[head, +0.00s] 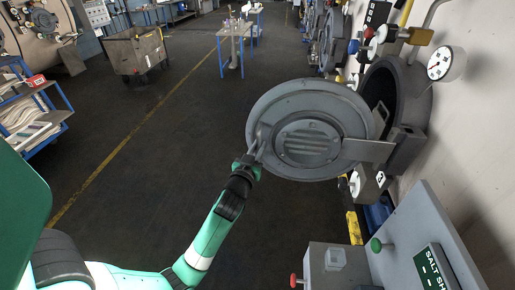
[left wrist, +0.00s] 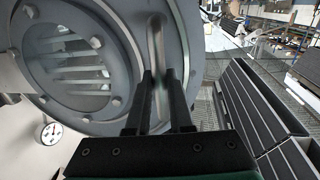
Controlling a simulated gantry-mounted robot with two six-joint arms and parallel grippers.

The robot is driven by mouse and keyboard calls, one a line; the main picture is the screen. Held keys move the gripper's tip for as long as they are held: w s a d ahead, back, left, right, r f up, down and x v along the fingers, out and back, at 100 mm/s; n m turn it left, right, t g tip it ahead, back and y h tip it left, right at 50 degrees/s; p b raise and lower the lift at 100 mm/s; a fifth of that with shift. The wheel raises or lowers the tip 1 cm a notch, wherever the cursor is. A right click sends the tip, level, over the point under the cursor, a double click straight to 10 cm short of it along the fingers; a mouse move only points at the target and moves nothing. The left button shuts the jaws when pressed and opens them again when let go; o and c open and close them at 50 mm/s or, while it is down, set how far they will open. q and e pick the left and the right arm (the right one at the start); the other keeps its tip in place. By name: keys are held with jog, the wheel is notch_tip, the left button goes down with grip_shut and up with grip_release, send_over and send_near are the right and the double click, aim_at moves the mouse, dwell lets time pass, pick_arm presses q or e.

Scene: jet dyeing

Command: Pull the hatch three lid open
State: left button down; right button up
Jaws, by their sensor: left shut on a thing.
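The round grey hatch lid (head: 268,110) is swung well out from its round opening (head: 410,95) on the right wall. An arm (head: 368,150) on its right side joins it to the hatch. My left gripper (head: 252,160) is at the lid's left edge, shut on the bar handle (left wrist: 156,45). In the left wrist view the two dark fingers (left wrist: 160,85) stand on either side of this handle, with the lid's face (left wrist: 115,85) and slotted centre filling the left. My right gripper is not in view.
A pressure gauge (head: 446,64) and valves stand by the opening. A grey control box (head: 408,250) with a green button is at the lower right. A yellow post (head: 354,226) stands below the lid.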

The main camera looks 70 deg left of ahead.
pick_arm(q)
jog(key=shift+s+d+f, duration=0.1)
jog(key=shift+d, duration=0.35)
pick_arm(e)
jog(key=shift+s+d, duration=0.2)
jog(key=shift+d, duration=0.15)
pick_arm(q)
jog(key=c, duration=0.8)
grip_release()
jog(key=v, duration=1.1)
jog(key=shift+s+d, duration=0.15)
jog(key=shift+d, duration=0.1)
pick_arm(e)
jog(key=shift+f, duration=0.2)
